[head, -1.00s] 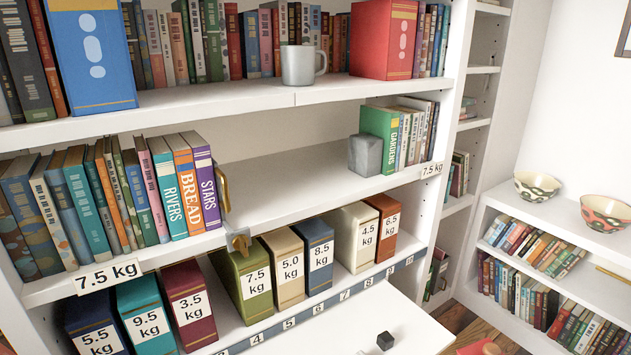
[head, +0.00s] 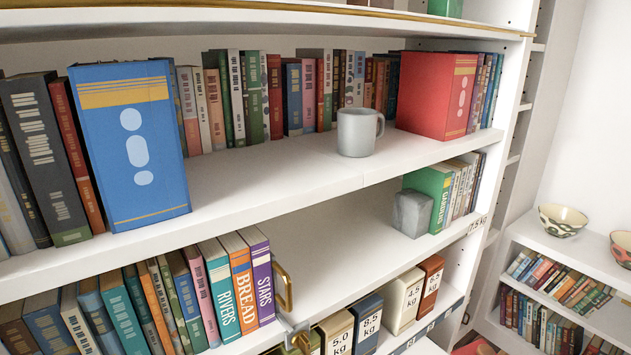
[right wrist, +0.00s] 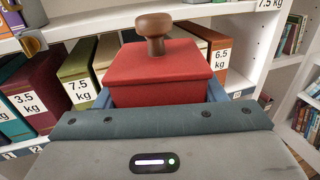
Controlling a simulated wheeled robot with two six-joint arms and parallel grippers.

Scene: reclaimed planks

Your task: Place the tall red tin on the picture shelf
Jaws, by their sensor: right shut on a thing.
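The red tin (right wrist: 160,75) has a square red lid with a brown round knob, seen close up in the right wrist view. My right gripper (right wrist: 160,97) is shut on it, with blue-grey fingers at its two sides. The tin's lower part is hidden behind the gripper body. The tin is in front of the lower bookshelf. My left gripper is not in view. No shelf is labelled as the picture shelf; a white shelf with a brass front strip (head: 270,9) runs along the top of the head view.
A grey stone block (head: 411,213) is beside a green book. A brass bookend (head: 284,288) stands by the purple book. The middle shelf has bare room.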

